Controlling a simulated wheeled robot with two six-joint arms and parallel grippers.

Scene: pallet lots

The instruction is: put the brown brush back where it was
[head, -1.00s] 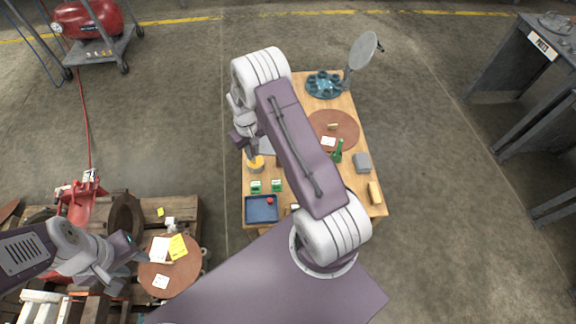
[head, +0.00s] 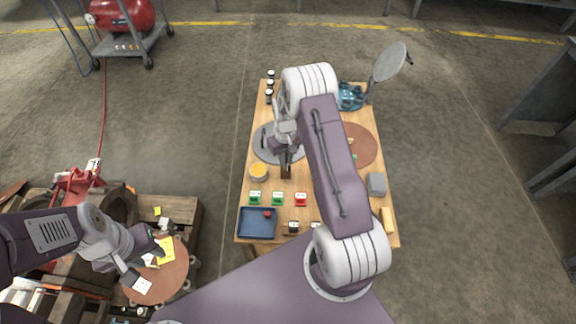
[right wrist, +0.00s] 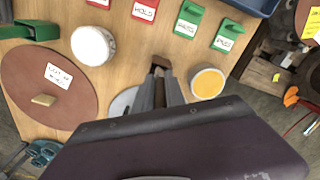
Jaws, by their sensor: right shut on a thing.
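The brown brush (right wrist: 162,61) shows as a small brown end at the tips of my right gripper (right wrist: 161,72) in the right wrist view. In the head view the brown piece (head: 286,171) is just below my right gripper (head: 285,158), over the wooden table (head: 315,187). The gripper is shut on it; fingers hide most of it. A grey disc (head: 265,151) lies beside and beneath this gripper. My left gripper (head: 133,276) is at a brown round board (head: 172,276) with cards at lower left; its jaw opening is unclear.
A yellow-topped tub (head: 258,172) stands left of the brush. Green tags (head: 278,198), a red tag (head: 300,199) and a blue tray (head: 257,223) are near the front. A brown disc (head: 363,147), teal carousel (head: 350,97) and grey box (head: 377,184) are right.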

